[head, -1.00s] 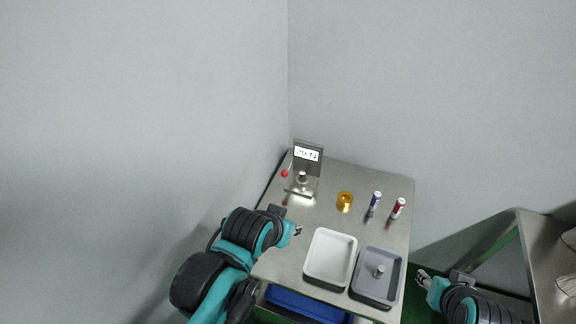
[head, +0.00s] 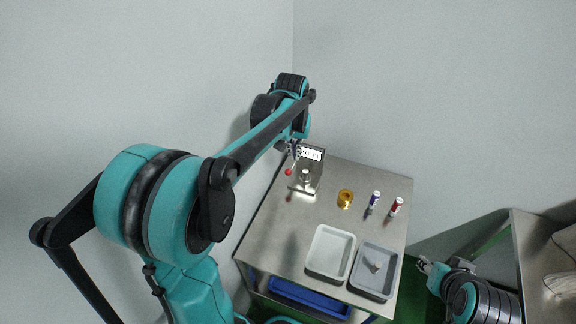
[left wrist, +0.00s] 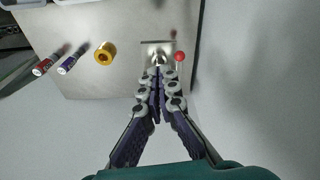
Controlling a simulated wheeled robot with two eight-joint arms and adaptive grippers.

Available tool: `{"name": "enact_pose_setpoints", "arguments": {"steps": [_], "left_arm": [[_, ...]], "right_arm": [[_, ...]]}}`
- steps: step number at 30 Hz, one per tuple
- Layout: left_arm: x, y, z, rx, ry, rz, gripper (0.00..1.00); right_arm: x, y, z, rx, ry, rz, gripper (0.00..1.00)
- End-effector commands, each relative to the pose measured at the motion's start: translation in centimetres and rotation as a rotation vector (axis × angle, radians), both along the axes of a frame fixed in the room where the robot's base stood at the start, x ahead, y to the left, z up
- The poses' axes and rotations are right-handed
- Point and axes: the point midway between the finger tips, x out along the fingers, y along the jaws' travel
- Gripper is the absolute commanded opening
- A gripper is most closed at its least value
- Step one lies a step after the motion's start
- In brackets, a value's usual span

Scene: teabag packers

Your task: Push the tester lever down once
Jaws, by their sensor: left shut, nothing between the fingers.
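The tester (head: 306,178) stands at the back left of the steel table, with an upright display panel (head: 312,154) and a metal base. Its lever ends in a red knob (head: 288,172) on the left side. In the left wrist view the red knob (left wrist: 180,56) shows just right of the fingertips. My left gripper (head: 294,151) is shut and empty, above and close to the knob; I cannot tell whether it touches. It also shows in the left wrist view (left wrist: 159,72). My right gripper (head: 424,262) is right of the table, far from the tester; its fingers are too small to judge.
A white tray (head: 330,252) and a grey tray (head: 375,271) lie in front. A blue bin (head: 310,299) sits below. Walls stand close behind and left.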

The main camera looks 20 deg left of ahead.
Motion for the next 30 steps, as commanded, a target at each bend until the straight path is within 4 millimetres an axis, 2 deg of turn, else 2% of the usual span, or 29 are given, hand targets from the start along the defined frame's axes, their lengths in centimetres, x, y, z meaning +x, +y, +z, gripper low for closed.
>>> {"name": "enact_pose_setpoints", "arguments": {"steps": [1,6,12,19,30], "left_arm": [[1.3,0.7,-0.2,-0.005,0.026,0.015,0.0],[4.5,2.6,-2.6,-0.023,0.117,0.059,0.0],[6.8,4.4,-5.7,-0.04,0.202,0.1,0.0],[7.7,5.3,-7.5,-0.049,0.244,0.12,0.0],[7.7,5.4,-7.7,-0.05,0.248,0.122,0.0]], "right_arm": [[0.0,0.0,0.7,0.0,0.0,0.0,0.39],[0.0,0.0,2.0,0.0,0.0,0.0,0.39],[0.0,0.0,3.1,0.0,0.0,0.0,0.39],[0.0,0.0,3.5,0.0,0.0,0.0,0.39],[0.0,0.0,3.5,0.0,0.0,0.0,0.39]]}}
